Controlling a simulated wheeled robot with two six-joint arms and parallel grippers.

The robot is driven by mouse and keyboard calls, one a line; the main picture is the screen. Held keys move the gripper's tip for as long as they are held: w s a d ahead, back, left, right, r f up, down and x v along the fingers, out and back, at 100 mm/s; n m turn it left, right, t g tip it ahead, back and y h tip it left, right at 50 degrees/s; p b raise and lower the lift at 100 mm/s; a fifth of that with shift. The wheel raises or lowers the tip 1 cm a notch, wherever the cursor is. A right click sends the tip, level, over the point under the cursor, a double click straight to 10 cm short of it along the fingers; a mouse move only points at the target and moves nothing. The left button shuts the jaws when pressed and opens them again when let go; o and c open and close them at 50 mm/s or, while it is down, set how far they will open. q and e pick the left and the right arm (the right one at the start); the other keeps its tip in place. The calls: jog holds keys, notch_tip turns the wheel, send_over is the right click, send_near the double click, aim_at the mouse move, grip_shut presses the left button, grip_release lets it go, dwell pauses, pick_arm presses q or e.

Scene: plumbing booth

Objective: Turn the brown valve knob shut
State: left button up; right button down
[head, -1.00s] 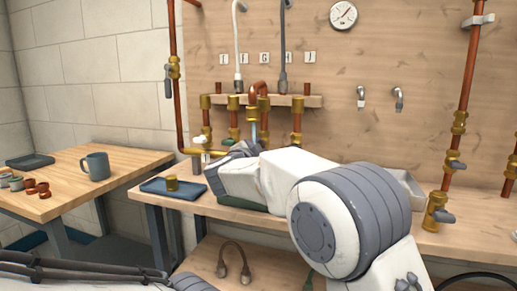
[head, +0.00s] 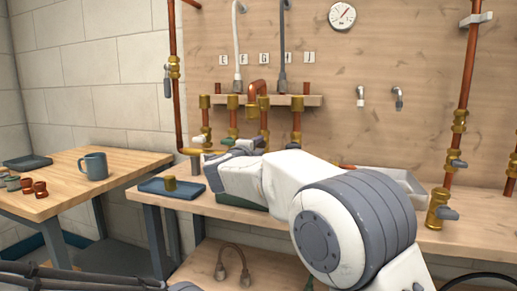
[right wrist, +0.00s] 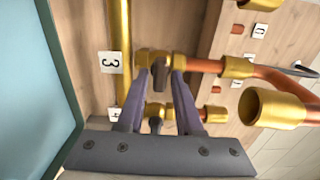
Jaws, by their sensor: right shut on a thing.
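The brown valve knob (right wrist: 157,70) shows small and dark on a brass valve body (right wrist: 149,57) in the right wrist view. The two fingers of my right gripper (right wrist: 162,76) stand close on either side of it and are shut on it. In the head view my right gripper (head: 219,155) reaches in low at the front of the brass and copper pipework, and its own wrist and arm hide the knob there. My left gripper is not in view; only part of my left arm shows at the lower left.
A mug (head: 95,166) stands on the side table. Copper pipes (head: 264,122) rise close behind the gripper. A grey bin (head: 412,183) sits to the right.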

jog(key=shift+f, duration=0.1)
jog(key=c, duration=0.8)
grip_release()
jog(key=p+v, duration=0.1)
jog(key=v, duration=0.9)
jog(key=shift+s+a, duration=0.1)
jog(key=shift+s, duration=0.15)
jog(key=shift+s, duration=0.1)
